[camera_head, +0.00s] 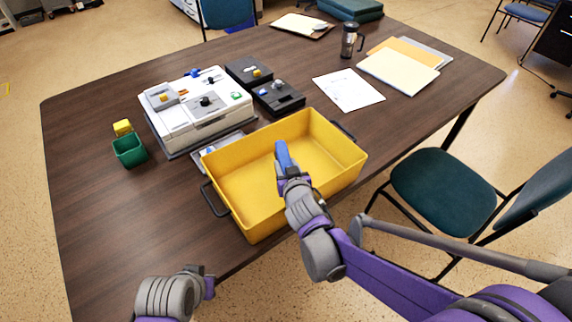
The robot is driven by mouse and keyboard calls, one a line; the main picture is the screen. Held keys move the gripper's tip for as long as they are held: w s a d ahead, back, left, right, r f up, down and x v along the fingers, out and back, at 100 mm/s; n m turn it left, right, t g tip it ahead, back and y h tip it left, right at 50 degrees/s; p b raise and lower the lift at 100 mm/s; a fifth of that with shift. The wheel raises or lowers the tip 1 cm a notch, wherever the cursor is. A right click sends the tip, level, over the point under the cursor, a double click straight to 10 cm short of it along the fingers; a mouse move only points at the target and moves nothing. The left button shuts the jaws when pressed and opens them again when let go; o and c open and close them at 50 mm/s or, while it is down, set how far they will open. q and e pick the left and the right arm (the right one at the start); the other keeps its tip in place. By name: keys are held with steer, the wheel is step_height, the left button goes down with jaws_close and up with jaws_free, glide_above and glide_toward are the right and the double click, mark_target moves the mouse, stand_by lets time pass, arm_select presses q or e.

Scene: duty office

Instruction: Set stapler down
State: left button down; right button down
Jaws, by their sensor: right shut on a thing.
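A blue stapler (284,156) shows end-on in my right gripper (290,177), which is shut on it. From this view, both appear over the inside of the yellow bin (242,229). I cannot tell whether the stapler touches the bin's floor. My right arm comes in from the lower right across the bin's front wall. My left gripper (203,278) is at the table's front edge, lower left, apart from the bin. Its fingers are too unclear to tell if they are open.
On the dark table (88,205) stand a white device (216,122), black boxes (279,97), a green cup (130,150) and a yellow block (122,127). Papers (348,91), folders (398,72) and a mug (350,40) lie beyond. A green chair (445,190) stands right. The left front table is clear.

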steer(key=shift+f, duration=0.45)
steer(key=shift+c, duration=2.1)
jaws_free()
steer(key=shift+s+f, duration=0.1)
steer(key=shift+s, duration=0.05)
steer(key=shift+r, duration=0.8)
steer(key=p+v, duration=0.2)
steer(key=v, duration=0.9)
steer(key=shift+s+r+p, duration=0.2)
steer(key=shift+s+p, duration=0.1)
steer(key=shift+p, duration=0.1)
steer(key=shift+d, duration=0.1)
